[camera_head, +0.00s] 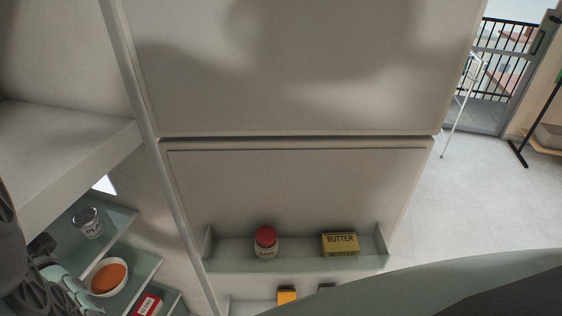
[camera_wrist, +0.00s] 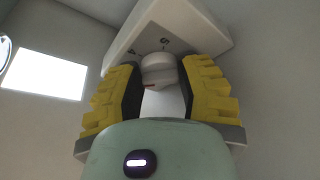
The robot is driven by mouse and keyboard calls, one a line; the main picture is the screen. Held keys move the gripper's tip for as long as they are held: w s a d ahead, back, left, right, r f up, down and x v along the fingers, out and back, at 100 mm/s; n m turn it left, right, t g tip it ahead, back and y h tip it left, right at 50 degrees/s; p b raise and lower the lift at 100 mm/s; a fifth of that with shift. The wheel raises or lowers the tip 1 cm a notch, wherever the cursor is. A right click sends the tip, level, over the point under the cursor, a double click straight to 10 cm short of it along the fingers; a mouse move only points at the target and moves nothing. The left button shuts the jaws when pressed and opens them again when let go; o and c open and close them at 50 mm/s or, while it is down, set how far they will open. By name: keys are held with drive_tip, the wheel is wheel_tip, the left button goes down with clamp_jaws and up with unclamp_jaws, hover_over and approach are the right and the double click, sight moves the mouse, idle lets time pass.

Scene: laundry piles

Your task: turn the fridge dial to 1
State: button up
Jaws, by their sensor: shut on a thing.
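The fridge dial (camera_wrist: 158,72) is a pale round knob on a white housing (camera_wrist: 190,25) in the wrist view. The digits 4 and 5 show on the housing above the knob; other numbers are hidden or unreadable. A small reddish mark shows low on the knob. My gripper (camera_wrist: 160,80) has its yellow ridged fingers on both sides of the knob and is shut on it. In the head view, part of my arm shows at the lower left, inside the open fridge; the dial is not in view there.
The open fridge door (camera_head: 300,180) fills the middle. Its shelf holds a red-lidded jar (camera_head: 266,242) and a butter box (camera_head: 340,244). Fridge shelves at left hold a can (camera_head: 88,222), a bowl (camera_head: 109,278) and a red box (camera_head: 148,304). A lit panel (camera_wrist: 45,75) glows beside the housing.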

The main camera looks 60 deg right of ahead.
drive_tip(key=shift+f+n+b, duration=0.15)
drive_tip(key=shift+n+b, duration=0.2)
drive_tip(key=shift+n, duration=0.05)
drive_tip(key=shift+c, duration=0.2)
drive_tip(key=n+g+y+b, duration=0.1)
drive_tip(key=n+y+b, duration=0.2)
drive_tip(key=n, duration=0.5)
drive_tip(key=n+g+y+b, duration=0.1)
drive_tip(key=n+y+b, duration=0.3)
drive_tip(key=n, duration=0.5)
drive_tip(key=d+n+g+y+b, duration=0.1)
drive_tip(key=n+g+y+b, duration=0.1)
drive_tip(key=n+y+b, duration=0.2)
drive_tip(key=shift+w+n+b, duration=0.2)
drive_tip(key=shift+n+b, duration=1.2)
drive_tip(key=shift+n, duration=1.1)
drive_tip(key=o, duration=0.9)
drive_tip(key=shift+r, duration=0.2)
